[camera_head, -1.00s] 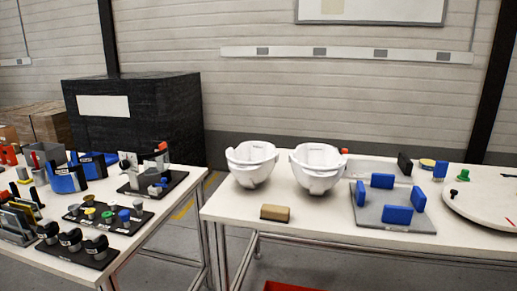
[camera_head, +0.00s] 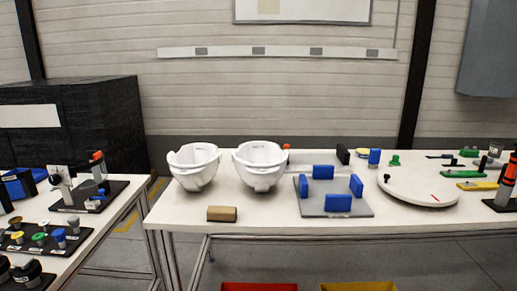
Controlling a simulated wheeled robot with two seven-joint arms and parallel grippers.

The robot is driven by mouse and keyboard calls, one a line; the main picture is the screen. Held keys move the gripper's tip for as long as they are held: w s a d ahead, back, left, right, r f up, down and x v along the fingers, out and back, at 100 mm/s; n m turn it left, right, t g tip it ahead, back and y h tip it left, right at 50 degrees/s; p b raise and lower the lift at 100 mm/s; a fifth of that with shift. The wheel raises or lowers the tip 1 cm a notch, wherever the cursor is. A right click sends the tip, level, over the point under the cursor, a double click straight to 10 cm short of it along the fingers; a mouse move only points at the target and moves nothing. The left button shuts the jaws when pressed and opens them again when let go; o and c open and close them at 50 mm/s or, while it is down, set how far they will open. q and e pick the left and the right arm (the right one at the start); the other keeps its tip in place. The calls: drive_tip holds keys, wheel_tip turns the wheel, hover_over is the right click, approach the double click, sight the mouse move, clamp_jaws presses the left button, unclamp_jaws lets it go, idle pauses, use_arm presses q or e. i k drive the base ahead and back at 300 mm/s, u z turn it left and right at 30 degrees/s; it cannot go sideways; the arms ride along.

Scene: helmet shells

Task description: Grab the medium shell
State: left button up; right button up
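Two white helmet shells stand side by side on the white table ahead. The left shell (camera_head: 194,167) looks slightly smaller than the right shell (camera_head: 260,166). Both sit open side up, with small labels on the inside that are too small to read, so I cannot tell which is the medium one. Neither of my grippers shows in the head view.
The white table (camera_head: 270,219) also holds a tan block (camera_head: 222,214), a grey plate with blue blocks (camera_head: 338,203) and a round white board (camera_head: 418,186). A second table with parts stands at left. Red (camera_head: 259,287) and yellow (camera_head: 358,287) bins are below.

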sight(260, 165)
drive_tip(key=z, duration=0.8)
drive_tip(key=i, duration=1.3)
drive_tip(key=u, duration=2.45)
